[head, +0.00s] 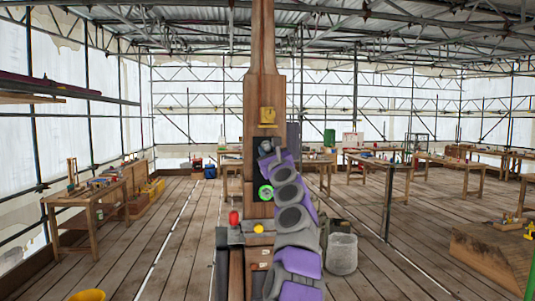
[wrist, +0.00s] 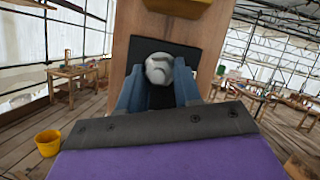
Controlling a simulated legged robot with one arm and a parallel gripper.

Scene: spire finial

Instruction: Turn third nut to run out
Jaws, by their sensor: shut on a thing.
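A tall wooden post (head: 263,40) stands in the middle of the head view. A pale grey rounded nut (wrist: 165,68) sits in front of a dark plate (wrist: 190,55) on the post. My gripper (wrist: 158,88) has its two blue-grey fingers on either side of the nut, shut on it. In the head view my gripper (head: 268,150) reaches up to the post, just below a yellow plate (head: 267,116). A green ring (head: 266,192) shows lower on the post. My purple and grey arm hides part of the post's right side. I cannot tell the nut's thread or how far it is turned.
A red knob (head: 233,217) and a small yellow one (head: 258,229) are low by the post. A grey bucket (head: 342,254) stands right of my arm. A yellow bucket (wrist: 48,143) is on the floor at left. Workbenches stand on both sides; plank floor lies open between.

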